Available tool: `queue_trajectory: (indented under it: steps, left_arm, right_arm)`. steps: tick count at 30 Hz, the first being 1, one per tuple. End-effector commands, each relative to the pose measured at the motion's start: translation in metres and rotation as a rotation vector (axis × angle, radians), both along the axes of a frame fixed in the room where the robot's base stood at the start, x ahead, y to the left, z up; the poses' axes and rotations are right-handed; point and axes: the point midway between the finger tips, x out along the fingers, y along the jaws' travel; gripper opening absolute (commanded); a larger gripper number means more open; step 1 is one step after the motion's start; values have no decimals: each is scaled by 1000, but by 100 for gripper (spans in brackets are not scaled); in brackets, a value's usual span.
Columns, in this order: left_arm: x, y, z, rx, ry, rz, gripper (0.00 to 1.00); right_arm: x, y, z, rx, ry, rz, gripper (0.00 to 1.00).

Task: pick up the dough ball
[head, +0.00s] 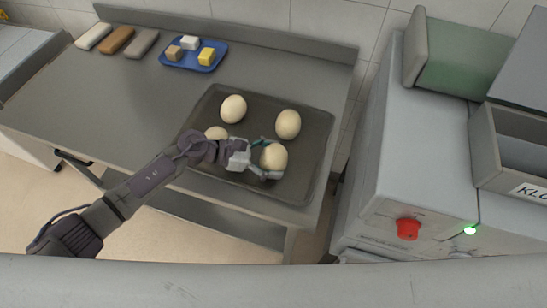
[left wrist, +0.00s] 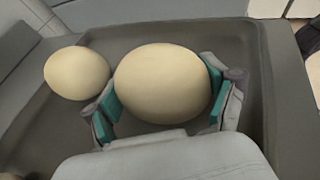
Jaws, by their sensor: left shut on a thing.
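My left gripper (head: 262,160) is shut on a pale dough ball (head: 274,157) at the front right of the dark tray (head: 318,150). In the left wrist view, this dough ball (left wrist: 162,84) sits between the two teal finger pads of the gripper (left wrist: 163,105), with a pad on each side. Another dough ball (head: 288,124) lies just behind it and also shows in the left wrist view (left wrist: 77,73). A third dough ball (head: 233,108) lies at the back left of the tray. One more (head: 215,133) is partly hidden by my left arm. I cannot tell whether the gripped ball touches the tray. My right gripper is not in view.
The tray lies on a steel table (head: 130,90) with a raised back edge. A blue tray (head: 194,56) with small blocks and several loaf-shaped pieces (head: 117,39) stand at the back. A grey machine (head: 400,150) with a red knob (head: 408,229) stands at the right.

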Motion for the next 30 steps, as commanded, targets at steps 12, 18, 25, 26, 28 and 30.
queue_trajectory:
  steps: [12,18,25,26,28,30]
  left_arm:
    - [-1,-24,52,-4,-8,-6,44]
    - [-3,-69,80,-4,-8,-6,44]
    - [-5,-105,102,-4,-4,-2,44]
    - [-5,-108,103,-4,-4,-2,44]
    - [-5,-113,107,-3,-3,-2,44]
    - [-6,-116,108,-2,-2,-2,44]
  right_arm:
    - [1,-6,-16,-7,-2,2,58]
    - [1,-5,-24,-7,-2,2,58]
    - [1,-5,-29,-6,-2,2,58]
    - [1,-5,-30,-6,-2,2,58]
    - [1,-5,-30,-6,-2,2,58]
    - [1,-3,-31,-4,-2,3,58]
